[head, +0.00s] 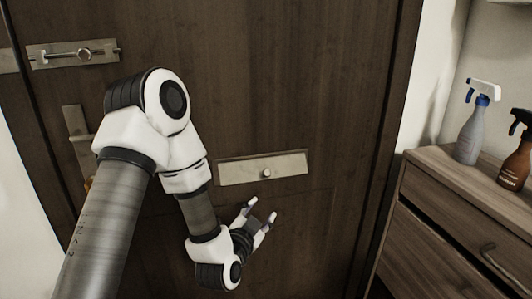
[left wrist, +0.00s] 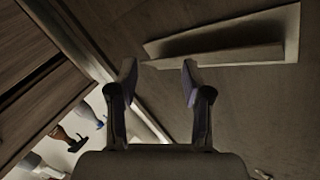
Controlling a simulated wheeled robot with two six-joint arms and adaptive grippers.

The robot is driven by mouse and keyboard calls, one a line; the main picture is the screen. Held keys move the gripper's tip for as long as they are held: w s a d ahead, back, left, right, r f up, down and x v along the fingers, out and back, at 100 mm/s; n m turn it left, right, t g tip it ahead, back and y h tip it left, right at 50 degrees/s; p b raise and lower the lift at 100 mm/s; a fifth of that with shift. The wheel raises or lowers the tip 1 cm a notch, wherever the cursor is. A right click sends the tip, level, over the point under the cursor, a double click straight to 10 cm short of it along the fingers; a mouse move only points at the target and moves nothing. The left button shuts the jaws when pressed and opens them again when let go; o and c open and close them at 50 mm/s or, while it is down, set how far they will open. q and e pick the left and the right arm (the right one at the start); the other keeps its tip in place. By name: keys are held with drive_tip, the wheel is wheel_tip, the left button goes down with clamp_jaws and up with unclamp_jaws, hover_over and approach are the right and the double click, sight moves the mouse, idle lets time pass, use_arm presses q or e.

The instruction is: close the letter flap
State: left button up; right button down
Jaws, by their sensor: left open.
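The letter flap (head: 264,169) is a pale metal plate with a small round knob, set in the dark wooden door. In the left wrist view, the letter flap (left wrist: 222,56) shows a pale edge standing out from the door, with a dark recess or shadow beside it, so it looks partly open; the exact angle is unclear. My left gripper (head: 261,210) is open and empty, just below the flap and apart from it. In the left wrist view, its two fingers (left wrist: 158,78) are spread, with the flap beyond them to the upper right. My right gripper is not in view.
A slide bolt (head: 82,54) and a handle plate (head: 77,138) are on the door's left side. A wooden dresser (head: 425,168) stands at the right, with a grey spray bottle (head: 470,132) and a brown spray bottle (head: 517,165) on top. The door surface around the flap is clear.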

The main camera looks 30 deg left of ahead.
use_arm(q)
drive_tip(key=t+y, duration=0.1)
approach(267, 173)
drive_tip(key=w, duration=0.1)
drive_tip(key=p+x, duration=0.1)
drive_tip(key=x, duration=0.7)
drive_tip(key=shift+w+a, duration=0.1)
drive_tip(key=shift+a, duration=0.1)
clamp_jaws()
